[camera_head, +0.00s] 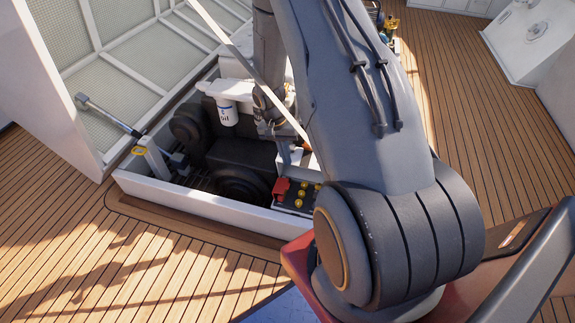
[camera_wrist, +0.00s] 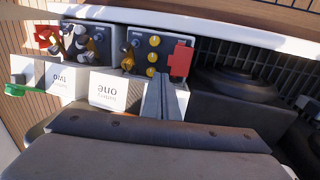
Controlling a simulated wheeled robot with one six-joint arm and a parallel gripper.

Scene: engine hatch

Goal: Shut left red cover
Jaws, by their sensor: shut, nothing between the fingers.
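A red cover (camera_head: 281,188) sits at the left end of a black battery (camera_head: 298,207) with yellow caps. In the wrist view, which faces the other way, the same red cover (camera_wrist: 181,60) is at the right end of the battery (camera_wrist: 143,50). I cannot tell surely whether it is raised or down. A second red piece (camera_wrist: 47,36) is at the far left of the wrist view, by another battery. My gripper (camera_wrist: 163,80) has its fingers together and empty, just below the battery's edge and the cover in the picture. In the head view my arm hides part of the battery.
White boxes marked "one" (camera_wrist: 116,92) and "two" (camera_wrist: 67,80) stand beside the batteries, with a green piece (camera_wrist: 14,90) near them. The hatch has a white rim (camera_head: 200,206). Dark engine parts (camera_head: 240,160) and a white filter (camera_head: 227,112) lie inside.

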